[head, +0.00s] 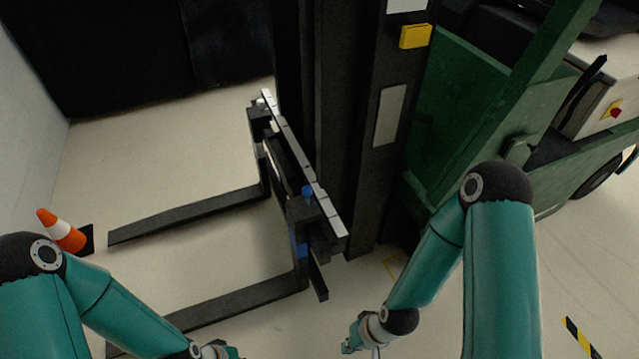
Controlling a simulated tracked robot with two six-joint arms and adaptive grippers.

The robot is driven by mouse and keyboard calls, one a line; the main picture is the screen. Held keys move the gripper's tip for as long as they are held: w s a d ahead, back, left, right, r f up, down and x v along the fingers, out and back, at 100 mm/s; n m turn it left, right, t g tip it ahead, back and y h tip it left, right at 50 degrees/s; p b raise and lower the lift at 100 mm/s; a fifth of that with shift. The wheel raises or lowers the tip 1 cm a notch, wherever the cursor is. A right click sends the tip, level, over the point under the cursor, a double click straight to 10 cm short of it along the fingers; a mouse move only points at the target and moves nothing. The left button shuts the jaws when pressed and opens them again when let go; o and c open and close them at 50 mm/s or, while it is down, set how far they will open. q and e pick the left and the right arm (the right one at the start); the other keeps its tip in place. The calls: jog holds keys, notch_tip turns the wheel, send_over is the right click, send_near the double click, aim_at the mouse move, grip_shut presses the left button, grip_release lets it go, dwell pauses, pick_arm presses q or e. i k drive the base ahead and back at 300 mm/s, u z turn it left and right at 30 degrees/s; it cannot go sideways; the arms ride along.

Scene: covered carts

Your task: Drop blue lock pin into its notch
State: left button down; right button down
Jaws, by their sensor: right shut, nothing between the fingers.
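A blue lock pin (307,192) stands at the top of the near fork carriage of the forklift, beside the light notched bar (300,158). Whether it sits in a notch or is raised, I cannot tell. A second blue part (300,246) shows lower on the same carriage. My right gripper (375,353) is at the bottom edge, shut and empty, mostly cut off by the frame. It is below and to the right of the pin, well apart from it. My left arm comes in at lower left; its wrist shows at the bottom edge, but its fingers are out of frame.
Two dark forks, the far one (185,215) and the near one (235,302), reach left over the pale floor. The black mast (345,130) and green forklift body (470,100) stand behind and right.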

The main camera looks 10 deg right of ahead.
aim_at(306, 190)
jog(key=z, duration=0.05)
jog(key=i, duration=1)
jog(key=u, duration=0.05)
